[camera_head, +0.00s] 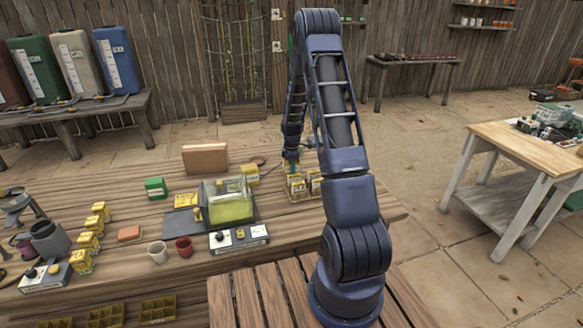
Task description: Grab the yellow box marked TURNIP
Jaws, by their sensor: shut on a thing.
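My gripper (292,170) points down over a small wooden tray (305,198) right of the table's middle. It is shut on a small yellow box (294,181) at the tray, partly hidden by the gripper and my arm. I cannot tell whether that box is lifted clear. Other yellow boxes stand in a row at the left (88,242), and one stands behind the clear-lidded machine (249,175). The lettering on all of them is too small to read, so I cannot tell which says TURNIP.
The clear-lidded machine (228,203) stands left of the tray, with a control box (239,237) in front. The table's right end is mostly bare.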

